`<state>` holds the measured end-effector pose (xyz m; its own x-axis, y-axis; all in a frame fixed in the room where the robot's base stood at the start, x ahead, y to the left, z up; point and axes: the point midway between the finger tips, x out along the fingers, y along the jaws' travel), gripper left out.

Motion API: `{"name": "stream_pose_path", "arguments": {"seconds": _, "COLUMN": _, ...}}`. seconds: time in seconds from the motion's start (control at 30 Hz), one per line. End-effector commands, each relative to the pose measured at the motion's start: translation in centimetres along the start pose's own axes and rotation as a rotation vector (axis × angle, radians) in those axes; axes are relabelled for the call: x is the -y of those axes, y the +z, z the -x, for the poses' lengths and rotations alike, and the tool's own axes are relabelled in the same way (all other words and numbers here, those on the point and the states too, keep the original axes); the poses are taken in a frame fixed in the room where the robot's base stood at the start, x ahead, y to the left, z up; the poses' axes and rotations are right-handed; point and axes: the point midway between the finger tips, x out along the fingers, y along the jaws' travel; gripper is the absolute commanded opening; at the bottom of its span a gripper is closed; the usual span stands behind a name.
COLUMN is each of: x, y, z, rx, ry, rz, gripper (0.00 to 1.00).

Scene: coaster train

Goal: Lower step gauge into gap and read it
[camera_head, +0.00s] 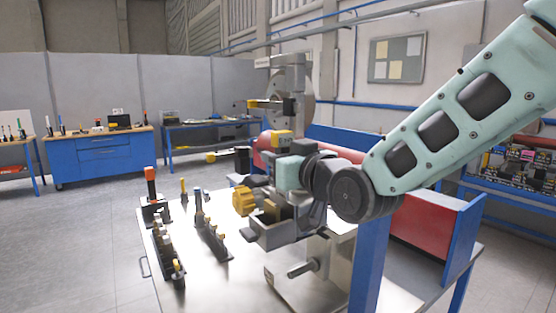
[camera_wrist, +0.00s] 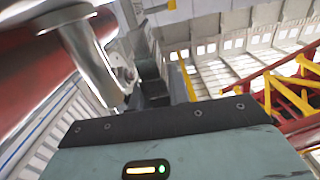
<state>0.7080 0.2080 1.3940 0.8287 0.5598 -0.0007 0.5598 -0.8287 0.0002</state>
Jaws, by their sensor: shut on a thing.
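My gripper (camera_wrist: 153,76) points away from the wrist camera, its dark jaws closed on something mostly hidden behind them. A thin yellow strip (camera_wrist: 187,77) shows just right of the jaws; I cannot tell whether it is part of the step gauge. In the head view, the teal gripper body (camera_head: 292,173) is beyond the workbench's near half, and a small yellow block (camera_head: 283,138) shows just above it. A polished metal bracket (camera_wrist: 92,58) stands close left of the jaws, beside a red tube (camera_wrist: 35,65). The gap cannot be made out in either view.
A steel-topped workbench (camera_head: 195,275) carries dark racks of upright tools (camera_head: 170,258) at left. A yellow knob (camera_head: 243,201) and a grey vise-like block (camera_head: 270,235) are close below my wrist. Red and yellow framework (camera_wrist: 290,95) stands right in the wrist view. Floor at left is clear.

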Motion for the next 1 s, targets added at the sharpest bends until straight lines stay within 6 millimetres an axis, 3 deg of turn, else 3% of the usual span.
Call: {"name": "stream_pose_path", "arguments": {"seconds": 1.0, "x": 0.01, "y": 0.63, "z": -0.02, "rx": -0.002, "ry": 0.000, "rz": 0.000, "gripper": 0.00}}
